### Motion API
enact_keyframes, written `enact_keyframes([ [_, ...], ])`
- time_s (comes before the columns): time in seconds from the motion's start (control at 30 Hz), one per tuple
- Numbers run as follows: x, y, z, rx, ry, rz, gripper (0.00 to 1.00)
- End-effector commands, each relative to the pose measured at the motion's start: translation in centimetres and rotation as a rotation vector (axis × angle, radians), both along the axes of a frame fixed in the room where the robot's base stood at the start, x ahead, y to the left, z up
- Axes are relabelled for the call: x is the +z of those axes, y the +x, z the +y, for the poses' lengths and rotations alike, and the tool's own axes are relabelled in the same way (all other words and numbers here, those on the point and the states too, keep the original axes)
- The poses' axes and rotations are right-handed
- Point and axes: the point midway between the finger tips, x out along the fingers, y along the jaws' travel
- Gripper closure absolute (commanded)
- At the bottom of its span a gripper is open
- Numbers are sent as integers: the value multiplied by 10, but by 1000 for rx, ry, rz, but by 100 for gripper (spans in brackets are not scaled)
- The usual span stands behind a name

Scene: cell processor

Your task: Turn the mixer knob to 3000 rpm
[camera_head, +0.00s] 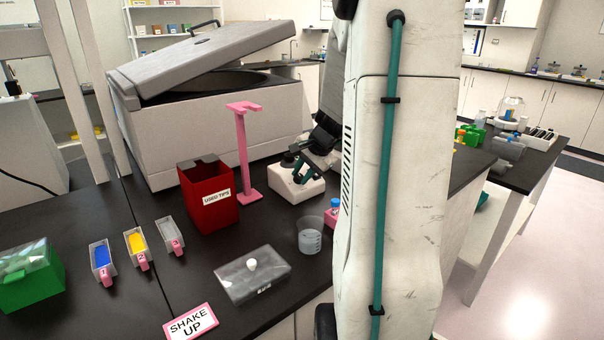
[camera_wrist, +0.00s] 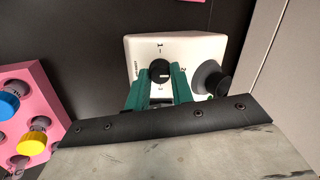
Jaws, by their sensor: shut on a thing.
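The mixer is a small white box (camera_head: 290,190) on the black bench, partly behind my arm in the head view. In the wrist view, its white top (camera_wrist: 190,46) carries a black round knob (camera_wrist: 159,70) with marks 1 and 2 printed around it. A dark cup-like part (camera_wrist: 210,80) rises on its right. My gripper (camera_wrist: 160,80) has its teal fingers on both sides of the knob, shut on it. A small pale mark shows on the knob, but I cannot tell which setting it points to. In the head view my gripper (camera_head: 303,168) is over the mixer.
A pink stand (camera_head: 243,150) and a red used-tips bin (camera_head: 209,200) are left of the mixer. A beaker (camera_head: 310,238) and a lidded grey box (camera_head: 252,275) stand in front. A pink rack (camera_wrist: 47,90) with colored caps is at the wrist view's left.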

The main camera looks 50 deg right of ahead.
Motion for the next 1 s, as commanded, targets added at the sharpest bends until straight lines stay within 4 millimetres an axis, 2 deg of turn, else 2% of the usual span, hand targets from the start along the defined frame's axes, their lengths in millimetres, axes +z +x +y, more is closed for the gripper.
enact_keyframes([
  [1.0, 0, -1, 1, -835, 467, -114, 100],
])
